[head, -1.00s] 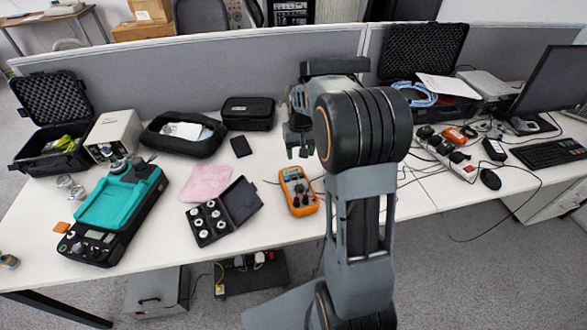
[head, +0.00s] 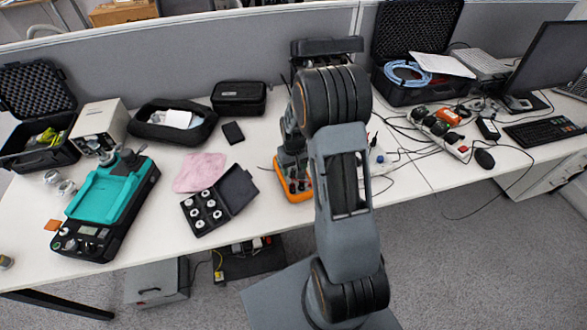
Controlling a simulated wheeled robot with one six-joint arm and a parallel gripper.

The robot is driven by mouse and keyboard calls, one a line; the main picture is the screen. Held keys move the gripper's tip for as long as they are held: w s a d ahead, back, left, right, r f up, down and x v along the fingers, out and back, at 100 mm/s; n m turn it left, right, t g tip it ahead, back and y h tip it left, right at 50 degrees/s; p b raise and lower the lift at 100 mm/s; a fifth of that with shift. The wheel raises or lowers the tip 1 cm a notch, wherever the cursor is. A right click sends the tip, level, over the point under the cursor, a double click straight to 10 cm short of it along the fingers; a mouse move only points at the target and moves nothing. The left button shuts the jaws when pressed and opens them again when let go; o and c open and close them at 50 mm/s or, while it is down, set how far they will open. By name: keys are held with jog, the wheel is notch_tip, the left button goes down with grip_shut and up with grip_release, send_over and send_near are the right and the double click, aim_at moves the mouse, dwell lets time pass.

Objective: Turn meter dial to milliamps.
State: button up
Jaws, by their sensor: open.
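The orange and dark multimeter (head: 299,197) lies on the white table, in front of my arm. Its lower orange edge and some jacks show. Its screen and most of its dial are hidden behind my gripper and arm. My gripper (head: 292,174) points down over the upper part of the meter. It is open, with no object seen between its fingers. I cannot tell whether the fingers touch the dial, and I cannot read the dial's setting.
An open black case of weights (head: 234,188) and a pink cloth (head: 199,172) lie to the left. A teal-topped instrument (head: 108,197) stands farther left. Cables and a power strip (head: 446,140) lie to the right. A grey partition (head: 180,62) closes the back.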

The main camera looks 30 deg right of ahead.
jog(key=shift+f, duration=0.55)
jog(key=c, duration=0.8)
jog(key=shift+c, duration=0.2)
jog(key=shift+m, duration=0.4)
jog(key=m+b, duration=0.1)
jog(key=m, duration=0.2)
jog(key=shift+d, duration=0.15)
jog(key=shift+d+m+b, duration=0.1)
jog(key=shift+m+b, duration=0.35)
jog(key=shift+m, duration=1.55)
jog(key=shift+r, duration=0.1)
